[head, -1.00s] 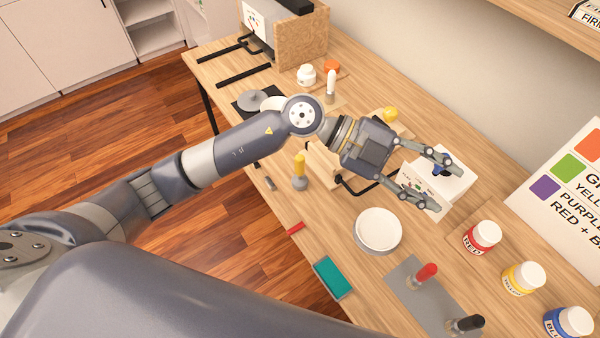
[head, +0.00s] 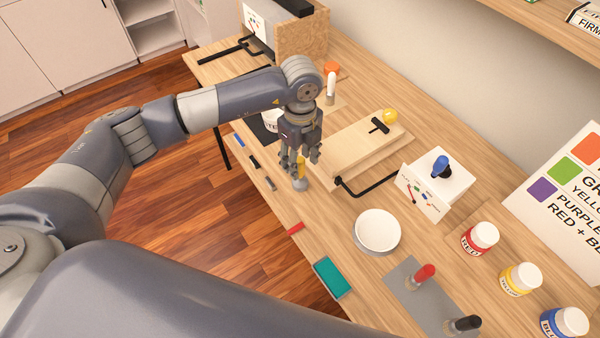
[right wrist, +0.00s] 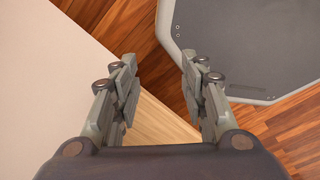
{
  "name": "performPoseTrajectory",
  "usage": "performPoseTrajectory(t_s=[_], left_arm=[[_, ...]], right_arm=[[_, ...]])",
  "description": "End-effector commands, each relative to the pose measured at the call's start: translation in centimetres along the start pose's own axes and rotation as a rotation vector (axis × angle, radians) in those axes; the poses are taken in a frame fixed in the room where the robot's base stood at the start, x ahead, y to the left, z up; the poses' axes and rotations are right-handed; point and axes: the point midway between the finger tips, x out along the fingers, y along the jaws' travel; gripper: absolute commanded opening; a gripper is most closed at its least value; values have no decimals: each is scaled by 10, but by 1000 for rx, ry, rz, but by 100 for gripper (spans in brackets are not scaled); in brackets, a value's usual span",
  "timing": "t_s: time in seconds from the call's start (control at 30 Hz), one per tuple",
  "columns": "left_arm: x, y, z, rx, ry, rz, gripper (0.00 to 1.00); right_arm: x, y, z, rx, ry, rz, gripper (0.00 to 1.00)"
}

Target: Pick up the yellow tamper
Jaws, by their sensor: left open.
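The yellow tamper (head: 300,185) stands upright on the wooden table, with a yellow handle and a grey metal base. My left gripper (head: 301,163) points down over it, open, with its fingers around the upper part of the handle. The fingers partly hide the handle, and I cannot tell whether they touch it. My right gripper (right wrist: 158,60) shows in the right wrist view, open, with nothing between its fingers.
A wooden fixture with a yellow knob (head: 390,116) and a black bent rod (head: 366,190) lie right of the tamper. Paint jars stand at the right.

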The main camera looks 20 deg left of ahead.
Motion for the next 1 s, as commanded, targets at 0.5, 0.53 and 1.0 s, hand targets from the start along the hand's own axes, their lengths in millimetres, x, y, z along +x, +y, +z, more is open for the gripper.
performPoseTrajectory(t_s=[0.5, 0.53, 1.0], left_arm=[[54, 0, -1, 2, 2, 0, 44], [55, 0, -1, 2, 2, 0, 44], [55, 0, -1, 2, 2, -1, 0]], right_arm=[[-23, 0, -2, -1, 0, 0, 40], [-22, 0, -2, -1, 0, 0, 40], [-22, 3, -1, -2, -1, 3, 40]])
